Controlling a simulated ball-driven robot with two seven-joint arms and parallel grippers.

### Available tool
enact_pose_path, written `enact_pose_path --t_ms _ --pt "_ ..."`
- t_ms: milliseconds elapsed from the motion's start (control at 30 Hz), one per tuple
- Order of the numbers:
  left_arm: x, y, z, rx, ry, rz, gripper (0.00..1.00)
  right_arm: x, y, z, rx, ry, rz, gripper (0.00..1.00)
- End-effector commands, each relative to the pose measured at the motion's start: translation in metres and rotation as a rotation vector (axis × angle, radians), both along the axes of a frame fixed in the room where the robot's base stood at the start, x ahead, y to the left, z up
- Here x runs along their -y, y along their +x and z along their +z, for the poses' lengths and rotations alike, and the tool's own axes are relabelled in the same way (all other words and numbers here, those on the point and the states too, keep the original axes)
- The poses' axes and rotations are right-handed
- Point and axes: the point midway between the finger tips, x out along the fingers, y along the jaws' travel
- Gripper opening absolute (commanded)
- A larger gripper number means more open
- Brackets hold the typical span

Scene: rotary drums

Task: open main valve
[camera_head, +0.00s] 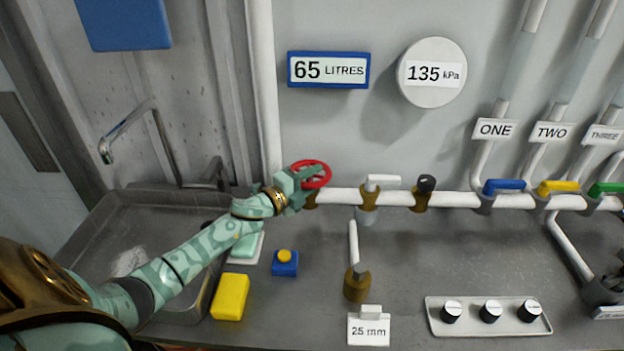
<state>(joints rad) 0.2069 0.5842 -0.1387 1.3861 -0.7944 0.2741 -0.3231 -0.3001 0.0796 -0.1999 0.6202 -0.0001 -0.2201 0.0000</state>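The main valve looks to be the red handwheel (314,174) at the left end of the white horizontal pipe, near the wall. My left gripper (300,184) is at the left side of the red wheel and overlaps its rim in the camera_head view. Its fingers are small and partly merged with the wheel, so I cannot tell whether they are closed on the rim. My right gripper is not in view.
A white-handled valve (382,180) and a black-knobbed valve (425,186) sit on the pipe (455,199). Blue (504,185), yellow (558,186) and green (606,188) handles stand further right. A sink (120,245), yellow block (230,297) and blue button box (285,265) lie near my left arm.

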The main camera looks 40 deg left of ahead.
Motion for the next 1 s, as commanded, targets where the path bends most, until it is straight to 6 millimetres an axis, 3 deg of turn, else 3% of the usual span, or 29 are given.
enact_pose_path --t_ms 133,267,700,1000 --pt "-0.002 -0.005 0.0 0.0 0.0 0.0 0.38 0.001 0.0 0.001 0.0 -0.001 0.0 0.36" --pt "-0.007 -0.026 0.0 -0.002 0.001 0.0 0.38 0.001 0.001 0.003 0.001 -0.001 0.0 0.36" --pt "-0.033 -0.135 -0.001 -0.004 0.0 0.0 0.38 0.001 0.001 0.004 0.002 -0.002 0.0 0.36" --pt "-0.039 -0.159 0.0 0.0 0.0 0.0 0.38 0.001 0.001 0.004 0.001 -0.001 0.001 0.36"
